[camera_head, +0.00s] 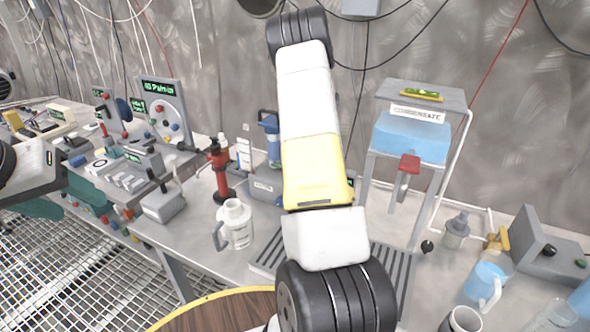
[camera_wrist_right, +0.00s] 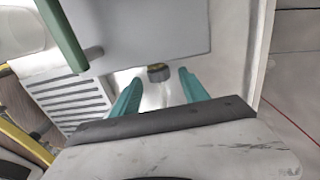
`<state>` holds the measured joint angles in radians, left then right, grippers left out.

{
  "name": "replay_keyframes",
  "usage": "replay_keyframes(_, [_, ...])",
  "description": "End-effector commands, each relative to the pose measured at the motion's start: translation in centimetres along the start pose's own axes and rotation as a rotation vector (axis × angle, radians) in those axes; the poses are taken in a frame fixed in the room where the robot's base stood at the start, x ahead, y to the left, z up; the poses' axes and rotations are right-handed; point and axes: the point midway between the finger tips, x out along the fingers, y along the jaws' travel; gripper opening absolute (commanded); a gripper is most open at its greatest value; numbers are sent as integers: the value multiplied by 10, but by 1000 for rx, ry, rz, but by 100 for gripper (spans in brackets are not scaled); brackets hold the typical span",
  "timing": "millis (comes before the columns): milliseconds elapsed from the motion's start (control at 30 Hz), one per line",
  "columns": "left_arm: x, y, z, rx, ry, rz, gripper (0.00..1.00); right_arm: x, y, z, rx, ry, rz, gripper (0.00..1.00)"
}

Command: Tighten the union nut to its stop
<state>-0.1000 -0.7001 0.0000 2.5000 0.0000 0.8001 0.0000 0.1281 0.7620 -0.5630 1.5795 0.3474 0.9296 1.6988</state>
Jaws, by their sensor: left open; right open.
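No part can be surely identified as the union nut. In the right wrist view, a small dark round fitting (camera_wrist_right: 159,72) shows between my right fingers, above a pale strip; I cannot tell whether it is the nut. My right gripper (camera_wrist_right: 158,82) is open, with green fingers apart on either side of the fitting in the picture; contact cannot be told. In the head view my right arm crosses the middle and its gripper is hidden. My left gripper (camera_head: 85,206) is open at the left, by the control panels, with its green fingers partly covered.
A condensate tank (camera_head: 412,138) stands on a frame with a red valve (camera_head: 409,164). A slotted tray (camera_head: 268,262) lies below, partly behind my arm. A white jug (camera_head: 236,224), red hand pump (camera_head: 219,165) and blue-filled jug (camera_head: 484,284) crowd the bench.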

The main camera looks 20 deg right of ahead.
Motion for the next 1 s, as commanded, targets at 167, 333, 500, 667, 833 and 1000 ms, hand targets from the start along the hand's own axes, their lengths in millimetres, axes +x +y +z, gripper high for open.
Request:
replay_keyframes(167, [0, 0, 0, 0, 0, 0, 52, 15, 0, 0, 0, 0, 1, 52])
replay_keyframes(333, [0, 0, 0, 0, 0, 0, 52, 16, 0, 0, -1, -1, 1, 52])
replay_keyframes(500, [0, 0, 0, 0, 0, 0, 52, 16, 0, 0, -1, -1, 0, 41])
replay_keyframes(667, [0, 0, 0, 0, 0, 0, 52, 16, 0, 0, -1, -1, 0, 9])
replay_keyframes(833, [0, 0, 0, 0, 0, 0, 52, 16, 0, 0, -1, -1, 2, 0])
replay_keyframes(1000, [0, 0, 0, 0, 0, 0, 52, 17, -3, 0, 0, 0, 66, 0])
